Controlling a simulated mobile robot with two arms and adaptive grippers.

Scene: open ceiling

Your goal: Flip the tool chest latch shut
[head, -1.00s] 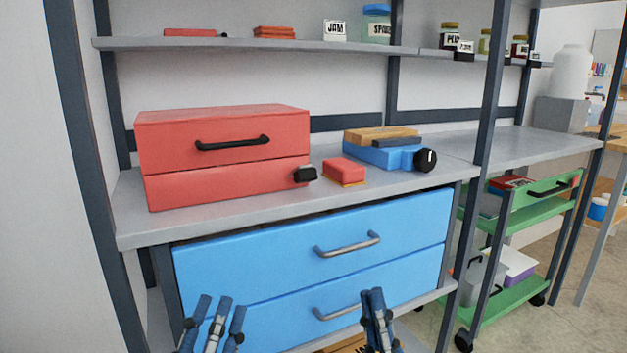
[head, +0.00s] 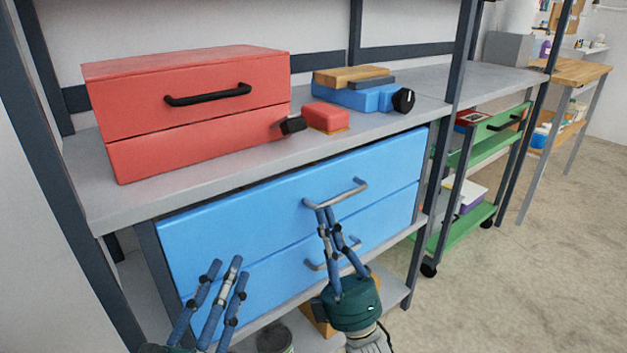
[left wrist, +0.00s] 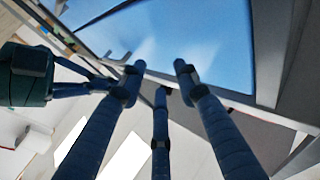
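The red tool chest (head: 190,110) stands on the grey shelf at the left in the head view, its lid resting on the lower body. A black handle (head: 208,95) is on its front. The small black latch (head: 292,124) sticks out at the chest's right front corner, near the seam. My left gripper (head: 225,268) is open and empty in front of the lower blue drawer, well below the chest. My right gripper (head: 337,222) looks open and empty, in front of the blue drawer handles; contact cannot be told. It also shows in the left wrist view (left wrist: 115,80).
A red block (head: 326,117) sits just right of the latch. Blue cases (head: 360,97) with a black knob lie farther right. Blue drawers (head: 290,210) with grey handles fill the space below the shelf (head: 200,165). A green cart (head: 450,235) stands at the right; floor there is open.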

